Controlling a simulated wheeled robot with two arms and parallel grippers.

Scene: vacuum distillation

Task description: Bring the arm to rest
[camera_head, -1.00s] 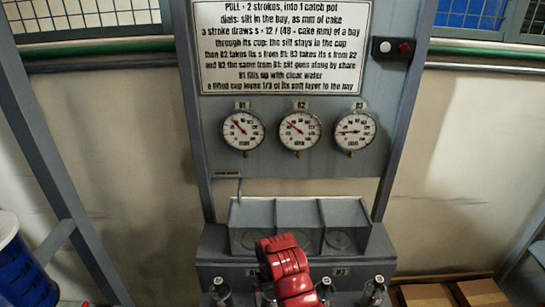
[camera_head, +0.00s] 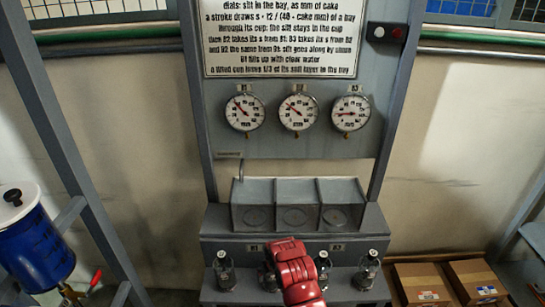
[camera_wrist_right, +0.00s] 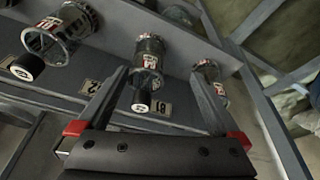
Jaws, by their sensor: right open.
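My right arm's red wrist covers the middle of the bench ledge in the head view, hiding its gripper there. In the right wrist view the right gripper (camera_wrist_right: 158,76) is open. A clear glass cup with a black knob (camera_wrist_right: 148,62) shows beyond and between its fingers, near a B1 label (camera_wrist_right: 163,107); I cannot tell whether they touch. Other glass cups show in the head view at the left (camera_head: 224,270) and right (camera_head: 367,270) of the ledge. My left gripper is not in view.
Three open grey bays (camera_head: 297,205) stand behind the ledge, below three dials (camera_head: 297,112) and a printed sign (camera_head: 285,38). A blue drum (camera_head: 36,250) with a red-handled tap is at the left. Cardboard boxes (camera_head: 420,285) sit at the lower right.

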